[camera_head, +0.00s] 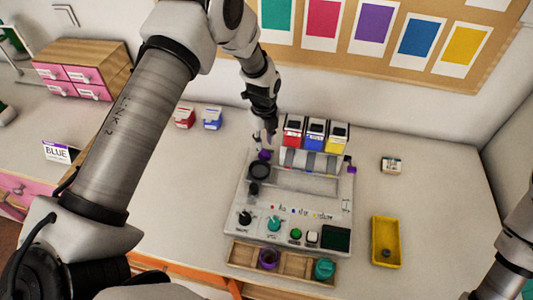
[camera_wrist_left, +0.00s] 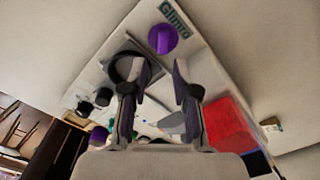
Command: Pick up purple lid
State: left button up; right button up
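The purple lid (camera_head: 264,155) is a small round piece at the far left corner of the white bead board (camera_head: 240,222), beside a black round part (camera_head: 259,170). In the left wrist view the purple lid (camera_wrist_left: 162,38) shows whole, lying beyond my fingertips near some lettering on the board. My left gripper (camera_head: 264,140) is over that corner, pointing down. In the left wrist view the left gripper (camera_wrist_left: 158,78) has its fingers apart with nothing held between them. Part of my right arm shows at the right edge of the head view; its gripper is out of view.
Red, blue and yellow bins (camera_head: 316,134) stand at the board's back. A wooden tray (camera_head: 240,254) with a purple jar (camera_head: 268,258) and a teal jar (camera_head: 324,268) lies in front. A yellow tray (camera_head: 376,230) is at right.

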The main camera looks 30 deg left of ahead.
aim_at(265, 151)
pick_arm(q)
jog(key=f, duration=0.2)
jog(key=f+p, duration=0.1)
jog(key=w+f+p, duration=0.1)
jog(key=f, duration=0.1)
jog(key=shift+a+f, duration=0.2)
jog(key=shift+f, duration=0.35)
jog(key=shift+s+r, duration=0.15)
jog(key=shift+s, duration=0.05)
jog(key=shift+c, duration=0.3)
grip_shut()
